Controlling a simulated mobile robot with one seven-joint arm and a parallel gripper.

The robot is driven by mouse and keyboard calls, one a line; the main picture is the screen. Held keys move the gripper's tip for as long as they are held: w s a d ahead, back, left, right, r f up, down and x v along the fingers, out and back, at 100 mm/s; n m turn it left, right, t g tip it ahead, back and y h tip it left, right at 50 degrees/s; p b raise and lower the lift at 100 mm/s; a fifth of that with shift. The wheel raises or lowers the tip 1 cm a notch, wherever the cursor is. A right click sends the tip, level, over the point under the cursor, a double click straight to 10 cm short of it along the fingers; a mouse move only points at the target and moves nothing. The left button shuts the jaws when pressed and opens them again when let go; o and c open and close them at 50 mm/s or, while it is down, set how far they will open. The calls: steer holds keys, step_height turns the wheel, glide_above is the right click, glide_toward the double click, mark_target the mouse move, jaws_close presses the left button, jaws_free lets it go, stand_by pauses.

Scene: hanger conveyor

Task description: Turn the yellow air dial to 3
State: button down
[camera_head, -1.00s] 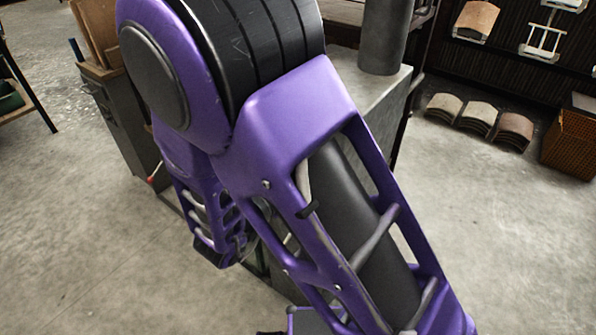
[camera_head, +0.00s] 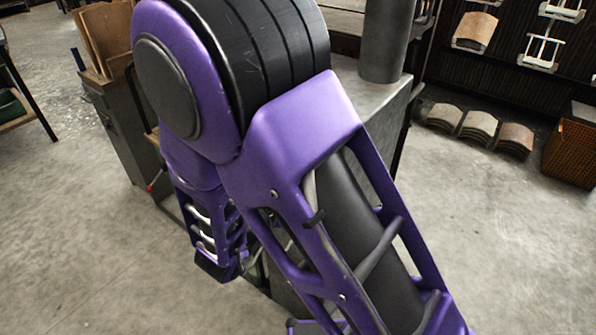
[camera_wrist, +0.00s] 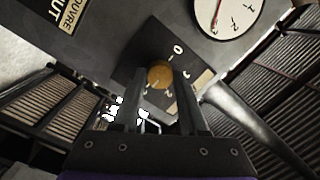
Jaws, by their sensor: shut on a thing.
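The yellow air dial (camera_wrist: 160,75) shows in the wrist view as a round knob on a dark plate (camera_wrist: 130,68) with pale marks and digits. A "0" is readable at its upper right; the other marks are small and tilted, and the dial's setting cannot be read. My gripper (camera_wrist: 160,84) has one finger on each side of the knob and is shut on it. The fingers hide parts of the plate. In the head view my arm hides the dial and the gripper.
A white gauge (camera_wrist: 226,14) with a red needle sits above right of the plate. A pipe (camera_wrist: 255,135) slants at the right. In the head view, curved tiles (camera_head: 479,126) and a wicker basket (camera_head: 573,148) stand at the right; open floor lies at left and right.

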stand_by(0.4)
steer(key=shift+c, duration=2.2)
jaws_free()
steer(key=shift+s, duration=0.1)
steer(key=v, duration=1.7)
steer(key=shift+s, duration=0.2)
steer(key=shift+f, duration=0.1)
